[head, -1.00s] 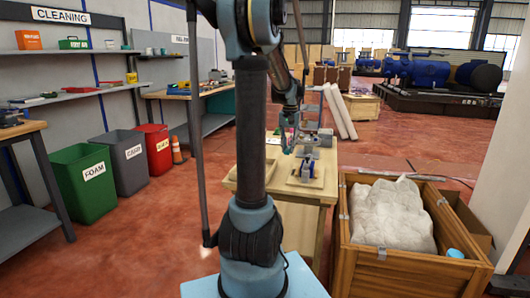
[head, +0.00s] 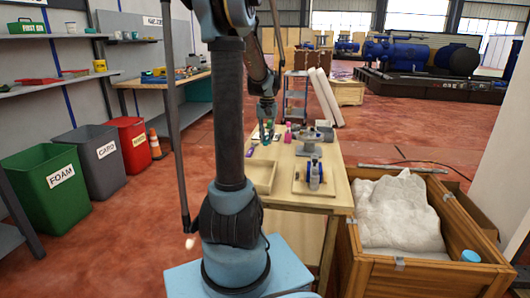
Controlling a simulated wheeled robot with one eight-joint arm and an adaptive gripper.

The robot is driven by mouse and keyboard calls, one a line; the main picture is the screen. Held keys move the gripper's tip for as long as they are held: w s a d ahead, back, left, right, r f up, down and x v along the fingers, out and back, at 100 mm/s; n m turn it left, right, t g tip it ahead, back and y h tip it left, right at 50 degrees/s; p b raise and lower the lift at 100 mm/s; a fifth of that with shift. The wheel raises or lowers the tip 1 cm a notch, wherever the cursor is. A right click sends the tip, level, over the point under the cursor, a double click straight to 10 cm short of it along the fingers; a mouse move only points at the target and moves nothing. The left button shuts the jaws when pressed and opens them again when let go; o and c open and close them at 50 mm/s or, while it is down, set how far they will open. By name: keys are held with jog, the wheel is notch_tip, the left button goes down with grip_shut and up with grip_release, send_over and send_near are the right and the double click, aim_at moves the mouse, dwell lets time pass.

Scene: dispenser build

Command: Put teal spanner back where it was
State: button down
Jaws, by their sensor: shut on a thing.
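My gripper (head: 267,128) hangs over the far left part of the wooden workbench (head: 338,183), beyond the shallow tray. It is shut on a small teal thing at its fingertips, which I take to be the teal spanner (head: 267,138). The spanner is too small here to make out its shape or tilt, and the fingers partly hide it. I cannot tell whether it touches the bench.
A shallow wooden tray (head: 259,181) is at the bench's near left. A blue-and-grey fitting (head: 314,176) stands on a board to its right. Behind are a grey fixture (head: 310,147) and a pink bottle (head: 288,131). A wooden crate (head: 425,275) is close at right.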

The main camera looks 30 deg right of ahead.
aim_at(267, 157)
jog(key=shift+f, duration=3.4)
jog(key=c, duration=1.5)
grip_release()
jog(key=shift+o, duration=0.2)
notch_tip(267, 157, up, 12)
jog(key=shift+a+r, duration=0.1)
